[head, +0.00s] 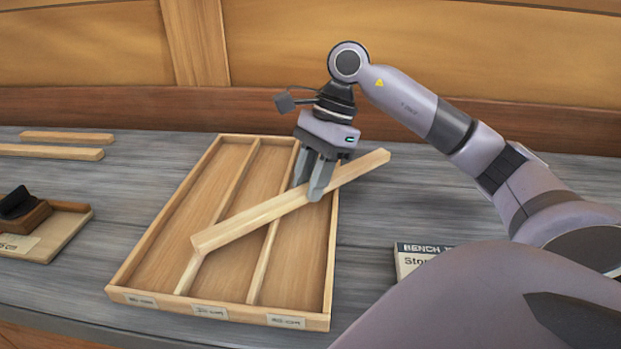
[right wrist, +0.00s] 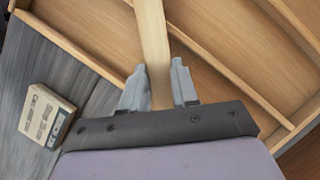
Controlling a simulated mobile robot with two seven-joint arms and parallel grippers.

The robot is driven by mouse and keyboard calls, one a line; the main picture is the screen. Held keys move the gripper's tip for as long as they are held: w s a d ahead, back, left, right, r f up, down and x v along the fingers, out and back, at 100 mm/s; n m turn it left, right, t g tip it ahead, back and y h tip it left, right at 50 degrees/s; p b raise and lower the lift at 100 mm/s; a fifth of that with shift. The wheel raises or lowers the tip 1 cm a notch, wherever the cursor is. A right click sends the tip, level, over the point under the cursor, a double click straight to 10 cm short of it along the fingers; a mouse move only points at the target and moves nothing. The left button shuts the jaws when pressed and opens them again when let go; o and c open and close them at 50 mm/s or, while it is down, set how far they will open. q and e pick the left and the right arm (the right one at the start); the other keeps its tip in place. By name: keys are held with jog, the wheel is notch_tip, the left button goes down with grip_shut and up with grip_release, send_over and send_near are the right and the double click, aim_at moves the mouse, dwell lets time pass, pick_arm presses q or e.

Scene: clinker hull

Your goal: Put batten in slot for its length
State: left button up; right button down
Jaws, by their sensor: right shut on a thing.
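A pale wooden batten (head: 245,221) is held in my right gripper (head: 311,190), whose fingers are shut on it nearer its far right end. It lies diagonally over the slotted tray (head: 218,304), its near left end above the divider between the left and middle slots and its far end past the tray's right wall. The tray has three long slots with small labels on the front edge, too small to read surely. The right wrist view shows the batten (right wrist: 153,40) between the two fingers, over the tray's dividers. My left gripper is not in view.
Two loose battens (head: 50,152) (head: 67,136) lie on the grey bench at the back left. A small wooden board (head: 62,235) with a black object (head: 18,203) in a block sits at left. A labelled box (head: 415,260) stands right of the tray, partly hidden by my arm.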

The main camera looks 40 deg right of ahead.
jog(key=shift+f, duration=0.2)
jog(key=c, duration=0.8)
grip_release()
jog(key=shift+c, duration=0.2)
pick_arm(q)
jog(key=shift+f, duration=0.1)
pick_arm(e)
jog(key=shift+r, duration=0.1)
jog(key=shift+r, duration=0.25)
pick_arm(q)
jog(key=p, duration=0.1)
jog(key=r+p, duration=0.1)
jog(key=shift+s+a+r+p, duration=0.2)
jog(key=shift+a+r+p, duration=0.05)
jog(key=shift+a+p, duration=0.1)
pick_arm(e)
jog(key=v, duration=1.1)
jog(key=shift+d+r, duration=0.15)
jog(key=shift+r, duration=0.25)
